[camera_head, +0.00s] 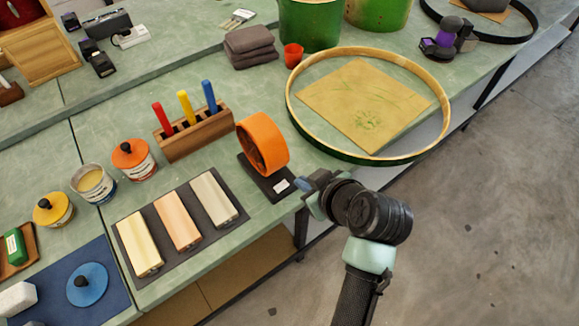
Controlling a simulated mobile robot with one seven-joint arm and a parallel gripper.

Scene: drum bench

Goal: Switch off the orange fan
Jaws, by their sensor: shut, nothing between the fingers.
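The orange fan (262,143) stands near the front edge of the green bench, a round orange housing on a dark flat base (262,181). A small white patch (281,186) shows on the base's front right part; I cannot tell whether it is a switch. I cannot tell whether the fan is running. My gripper (303,184) is just right of the base, by the bench's front edge, with my arm reaching in from the lower right. Its fingers look closed and empty. It is very close to the base, and I cannot tell whether it touches.
A large wooden hoop (291,106) lies right of the fan around a tan sheet (365,100). A wooden holder (197,137) with red, yellow and blue handles stands to the left. A dark mat (129,215) with three blocks lies front left. Open floor (500,200) is at right.

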